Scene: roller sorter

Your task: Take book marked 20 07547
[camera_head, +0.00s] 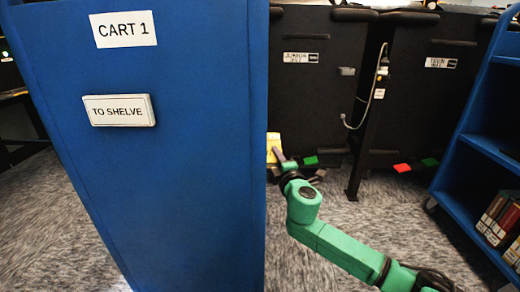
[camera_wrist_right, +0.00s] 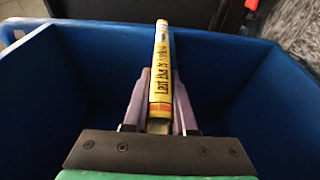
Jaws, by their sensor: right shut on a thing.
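A yellow book (camera_wrist_right: 161,75) stands spine-up between the two purple fingers of my right gripper (camera_wrist_right: 160,92) in the right wrist view. The gripper is shut on it. The spine carries a title in dark letters and an orange-red band; I cannot read the number 20 07547 on it. In the head view, the yellow book (camera_head: 273,148) shows partly past the edge of the blue cart, at the tip of my right gripper (camera_head: 279,154). The cart hides part of the book. My left gripper is not in view.
A blue bin-like enclosure (camera_wrist_right: 70,70) surrounds the book in the wrist view. The blue cart's end panel (camera_head: 180,190), labelled CART 1 and TO SHELVE, fills the left-centre of the head view. Black cabinets (camera_head: 310,100) stand behind. A blue shelf (camera_head: 465,200) with books (camera_head: 497,220) is at right.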

